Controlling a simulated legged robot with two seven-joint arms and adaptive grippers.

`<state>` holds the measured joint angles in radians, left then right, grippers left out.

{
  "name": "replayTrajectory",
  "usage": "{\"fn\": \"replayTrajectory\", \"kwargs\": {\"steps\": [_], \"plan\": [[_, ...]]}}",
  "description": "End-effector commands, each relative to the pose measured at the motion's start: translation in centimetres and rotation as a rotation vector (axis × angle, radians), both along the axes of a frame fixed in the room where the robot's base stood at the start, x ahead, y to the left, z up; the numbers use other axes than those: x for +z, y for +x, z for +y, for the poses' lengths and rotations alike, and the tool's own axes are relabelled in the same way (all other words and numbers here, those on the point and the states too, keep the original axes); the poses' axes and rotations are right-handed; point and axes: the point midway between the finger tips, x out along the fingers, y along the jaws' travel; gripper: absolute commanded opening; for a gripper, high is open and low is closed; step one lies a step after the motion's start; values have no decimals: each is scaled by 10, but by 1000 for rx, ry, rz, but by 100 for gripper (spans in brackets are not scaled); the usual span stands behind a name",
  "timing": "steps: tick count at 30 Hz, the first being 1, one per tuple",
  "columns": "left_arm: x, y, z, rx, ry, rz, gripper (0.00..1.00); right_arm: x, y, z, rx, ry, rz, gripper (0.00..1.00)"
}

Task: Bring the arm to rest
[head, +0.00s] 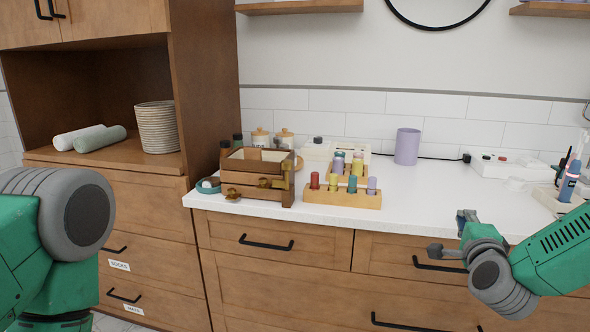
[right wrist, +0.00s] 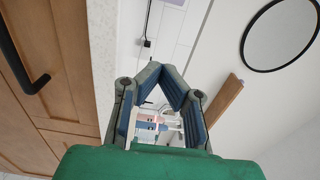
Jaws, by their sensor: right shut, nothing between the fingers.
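My right gripper (head: 455,235) is in front of the counter's edge at the right of the head view, clear of the items on the counter. In the right wrist view its two fingers (right wrist: 174,72) lean in and meet at the tips, with nothing between them. My right arm comes in from the right edge. My left arm shows only as a green and grey part at the lower left of the head view; its gripper is out of view.
The white counter (head: 420,197) holds a wooden crate (head: 255,192), a rack of coloured bottles (head: 340,197), a lilac cup (head: 407,146) and a white box (head: 505,166). Drawers (head: 290,255) lie below. A tall cabinet stands left with a basket (head: 157,127). Counter space before the cup is bare.

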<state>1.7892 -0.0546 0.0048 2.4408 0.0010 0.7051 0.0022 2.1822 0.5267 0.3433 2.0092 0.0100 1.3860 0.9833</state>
Motion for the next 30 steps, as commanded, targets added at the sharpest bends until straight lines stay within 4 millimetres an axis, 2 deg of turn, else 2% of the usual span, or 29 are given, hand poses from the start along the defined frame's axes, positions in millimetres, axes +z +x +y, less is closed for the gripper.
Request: {"fn": "replayTrajectory", "kwargs": {"steps": [2, 11, 17, 20, 23, 25, 27, 29, 30], "plan": [[0, 0, 0, 0, 0, 1, 97, -3, -1, 1, 4, -4, 7, 0], [3, 1, 0, 0, 0, -1, 97, -53, -19, 29, 103, -135, 176, 0], [6, 0, 0, 0, 0, 0, 97, -102, -48, 55, 212, -268, 340, 0], [8, 0, 0, 0, 0, 0, 97, -133, -69, 69, 286, -354, 443, 0], [11, 0, 0, 0, 0, 0, 97, -171, -103, 84, 393, -467, 576, 0], [13, 0, 0, 0, 0, 0, 97, -201, -136, 94, 492, -563, 686, 0], [16, 0, 0, 0, 0, 0, 97, -233, -179, 102, 617, -675, 812, 0], [19, 0, 0, 0, 0, 0, 97, -256, -219, 105, 732, -767, 918, 0], [20, 0, 0, 0, 0, 0, 97, -269, -247, 105, 812, -828, 984, 0]]}}
